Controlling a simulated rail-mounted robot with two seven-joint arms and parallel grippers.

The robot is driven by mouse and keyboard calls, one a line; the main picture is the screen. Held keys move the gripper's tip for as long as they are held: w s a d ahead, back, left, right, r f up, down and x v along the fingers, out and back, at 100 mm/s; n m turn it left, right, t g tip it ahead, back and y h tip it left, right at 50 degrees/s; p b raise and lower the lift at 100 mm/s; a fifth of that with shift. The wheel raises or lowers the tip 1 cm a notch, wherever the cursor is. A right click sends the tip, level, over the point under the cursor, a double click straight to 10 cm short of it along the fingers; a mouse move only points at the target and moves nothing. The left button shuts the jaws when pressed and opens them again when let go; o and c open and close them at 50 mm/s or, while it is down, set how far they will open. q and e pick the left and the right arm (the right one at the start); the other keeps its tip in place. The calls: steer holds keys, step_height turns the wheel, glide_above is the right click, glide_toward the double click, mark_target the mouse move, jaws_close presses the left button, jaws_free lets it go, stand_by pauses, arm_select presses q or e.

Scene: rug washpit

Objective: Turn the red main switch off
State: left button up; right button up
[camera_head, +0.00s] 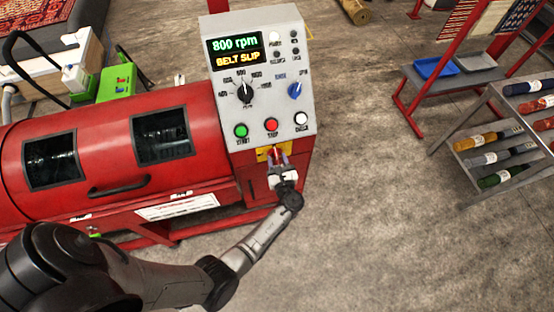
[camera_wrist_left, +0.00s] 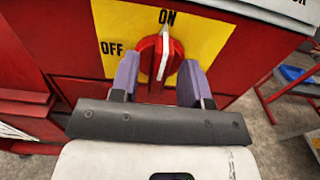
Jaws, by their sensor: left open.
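The red main switch (camera_wrist_left: 160,58) is a rotary knob with a white pointer stripe on a yellow plate (camera_wrist_left: 205,38). Its stripe points up towards ON, with OFF to the left. In the head view the yellow plate (camera_head: 262,155) shows low on the front of the red machine, with the knob mostly hidden by my gripper. My left gripper (camera_wrist_left: 158,78) is open, with one purple finger on each side of the knob. I cannot tell whether the fingers touch it. My right gripper is not in view.
The grey control panel (camera_head: 262,90) above the switch reads "800 rpm" and "BELT SLIP" and carries dials and buttons. The red drum machine (camera_head: 100,150) extends left. A rack of rolled items (camera_head: 490,150) stands at right, with bare floor (camera_head: 380,200) between.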

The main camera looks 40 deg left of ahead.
arm_select(q)
jaws_close()
